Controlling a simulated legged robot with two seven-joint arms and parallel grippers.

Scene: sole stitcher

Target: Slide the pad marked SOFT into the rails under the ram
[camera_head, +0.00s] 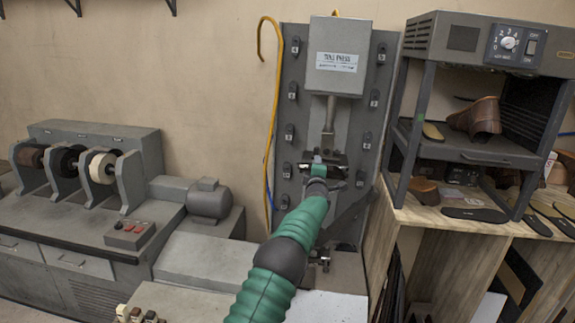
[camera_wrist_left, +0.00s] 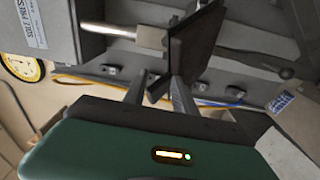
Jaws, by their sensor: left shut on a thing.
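My left gripper (camera_head: 321,172) is at the sole press, just below the ram (camera_head: 329,113). In the left wrist view, its two fingers (camera_wrist_left: 160,95) are shut on a small dark piece (camera_wrist_left: 157,88), which seems to be the pad. Its marking does not show, so I cannot read SOFT. In that view the ram's bright rod (camera_wrist_left: 120,32) reaches a dark plate (camera_wrist_left: 190,45) close beyond the fingertips. I cannot tell whether the held piece touches the plate or the rails, which my arm and gripper largely hide. My right gripper is not in view.
The press back panel (camera_head: 286,120) carries several dark clips, and a yellow hose (camera_head: 277,90) hangs at its left. A shelf rack (camera_head: 465,150) with shoes stands close on the right. A grinder bench (camera_head: 90,215) is at the left. A lever (camera_wrist_left: 255,60) shows beyond the plate.

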